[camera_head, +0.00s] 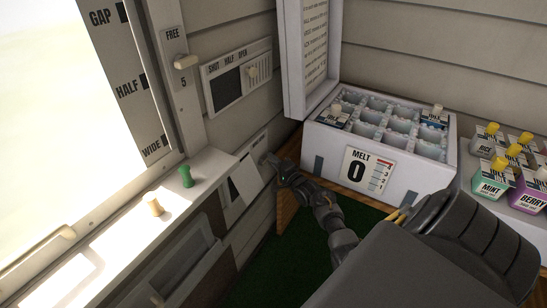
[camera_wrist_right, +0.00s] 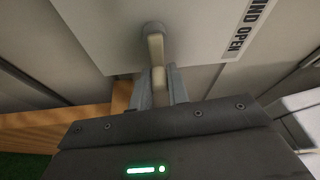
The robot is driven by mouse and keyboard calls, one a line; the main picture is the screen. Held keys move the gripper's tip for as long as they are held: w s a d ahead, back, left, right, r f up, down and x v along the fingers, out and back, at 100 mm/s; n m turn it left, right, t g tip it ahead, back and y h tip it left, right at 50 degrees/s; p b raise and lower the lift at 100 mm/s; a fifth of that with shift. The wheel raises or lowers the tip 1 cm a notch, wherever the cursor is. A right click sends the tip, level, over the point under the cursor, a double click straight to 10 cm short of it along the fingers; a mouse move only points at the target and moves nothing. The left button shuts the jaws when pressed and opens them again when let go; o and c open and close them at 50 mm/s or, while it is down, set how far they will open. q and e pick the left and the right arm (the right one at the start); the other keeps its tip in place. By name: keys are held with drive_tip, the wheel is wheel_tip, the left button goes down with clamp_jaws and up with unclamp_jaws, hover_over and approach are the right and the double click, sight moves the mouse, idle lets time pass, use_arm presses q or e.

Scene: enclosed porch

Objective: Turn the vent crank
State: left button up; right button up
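The vent crank is on the white panel (camera_head: 245,180) low on the wall, left of the white cooler. In the right wrist view its pale handle (camera_wrist_right: 156,50) hangs from a round grey hub (camera_wrist_right: 154,28) on the panel, beside the printed words "WIND OPEN". My right gripper (camera_head: 272,160) reaches to the panel's right side. In the wrist view its two fingers (camera_wrist_right: 159,88) are closed on either side of the handle's end, which is partly hidden between them. My left gripper is not in view.
The open cooler (camera_head: 390,185) with a "MELT 0" dial stands just right of my right gripper. A windowsill (camera_head: 120,225) with green and tan pegs lies left. A slide vent (camera_head: 236,78) is above. Capped cartons (camera_head: 493,180) stand far right.

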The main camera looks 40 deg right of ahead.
drive_tip(key=o, duration=0.4)
